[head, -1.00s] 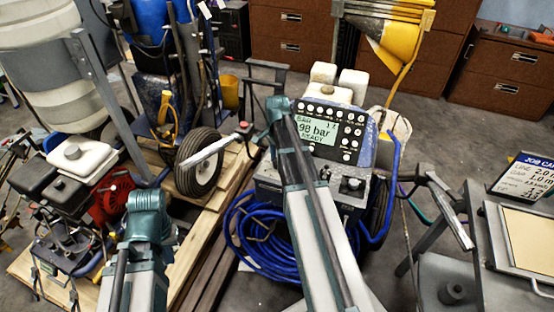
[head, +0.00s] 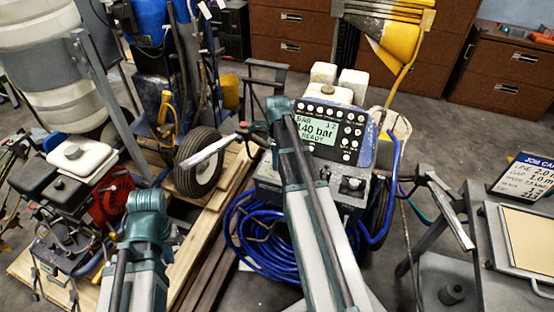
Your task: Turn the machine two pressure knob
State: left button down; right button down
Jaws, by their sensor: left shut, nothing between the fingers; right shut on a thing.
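A striper machine with a blue-edged control panel (head: 352,138) stands in the middle of the head view. Its lit display (head: 316,130) reads "140 bar" and "READY", with rows of round buttons around it. A dark knob (head: 352,184) sits on the machine's front, below the panel. I cannot tell whether it is the pressure knob. My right arm crosses in front of the machine's left part and hides some of it. My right gripper's fingers do not show. My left arm is at the lower left, before the pallet; its fingers do not show either.
Blue hose (head: 262,250) is coiled at the machine's base. A second machine with a red engine (head: 110,195) is at the left, on a wooden pallet (head: 205,225). A grey stand with a beige board (head: 527,235) and a job card (head: 528,178) are at the right. Brown cabinets line the back.

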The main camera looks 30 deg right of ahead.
jog(key=shift+m, duration=0.9)
jog(key=shift+c, duration=2.2)
grip_release()
notch_tip(320, 180, up, 14)
jog(key=p, duration=1.4)
jog(key=shift+f, duration=0.1)
